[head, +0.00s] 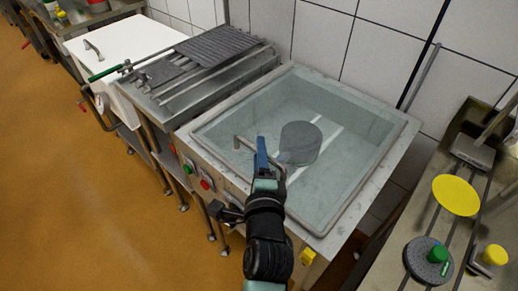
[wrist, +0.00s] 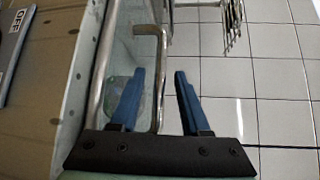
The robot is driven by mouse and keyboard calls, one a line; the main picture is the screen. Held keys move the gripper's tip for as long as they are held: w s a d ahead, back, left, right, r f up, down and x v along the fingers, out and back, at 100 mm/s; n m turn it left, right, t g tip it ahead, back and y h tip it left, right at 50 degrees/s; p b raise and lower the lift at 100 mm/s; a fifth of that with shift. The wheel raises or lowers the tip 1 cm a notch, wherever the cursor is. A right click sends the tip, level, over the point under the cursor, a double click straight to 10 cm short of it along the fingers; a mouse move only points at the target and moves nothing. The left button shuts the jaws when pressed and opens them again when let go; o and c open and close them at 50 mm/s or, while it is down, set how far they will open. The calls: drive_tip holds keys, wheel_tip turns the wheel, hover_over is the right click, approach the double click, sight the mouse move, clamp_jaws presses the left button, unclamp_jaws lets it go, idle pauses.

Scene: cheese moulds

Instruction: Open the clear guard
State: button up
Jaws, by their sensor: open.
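The clear guard (head: 360,118) lies flat over a square metal-rimmed basin in the head view. A grey cylinder (head: 300,143) and pale strips show through it. A bent metal handle (head: 238,141) stands at the guard's front left edge. My gripper (head: 262,152) is at this handle, and part of the handle is hidden behind it. In the wrist view my gripper (wrist: 160,75) is open with its two blue fingers apart. The metal handle (wrist: 161,85) runs between the fingers there, and I cannot tell whether either finger touches it. The guard (wrist: 120,50) shows as a clear pane at left.
Green (head: 188,169) and red (head: 205,184) buttons sit on the machine's front. A metal unit with a grate (head: 215,45) adjoins on the left. A side table at right holds a yellow disc (head: 456,194) and a grey disc (head: 422,262). Open floor (head: 60,180) lies at left.

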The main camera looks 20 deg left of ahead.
drive_tip(key=shift+w+a+f, duration=0.1)
drive_tip(key=shift+w+a, duration=0.25)
drive_tip(key=shift+w, duration=0.3)
clamp_jaws()
idle(1.1)
